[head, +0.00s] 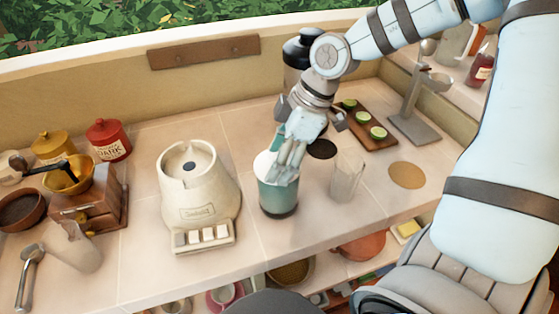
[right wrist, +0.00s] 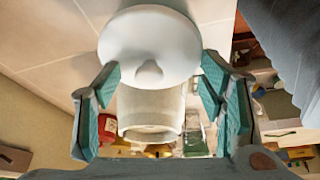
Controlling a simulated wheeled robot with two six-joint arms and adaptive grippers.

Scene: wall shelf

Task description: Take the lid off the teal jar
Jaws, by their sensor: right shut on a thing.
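The teal jar (head: 278,200) stands upright on the tiled counter, right of the blender base, in the head view. Its white lid (head: 264,165) shows at the jar's top, partly behind my fingers. My right gripper (head: 285,172) reaches down from above and is shut on the lid. In the right wrist view, the round white lid (right wrist: 148,38) with its small knob sits between my two teal-padded fingers, which are at its sides. The jar body is hidden there. I cannot tell whether the lid is seated or slightly raised. My left gripper is not in view.
A cream blender base (head: 198,185) stands left of the jar. A clear glass (head: 346,178) stands close on its right. A board with green slices (head: 378,140), a dark bottle (head: 298,52) and a metal stand (head: 416,120) are farther back. The counter's front edge is near.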

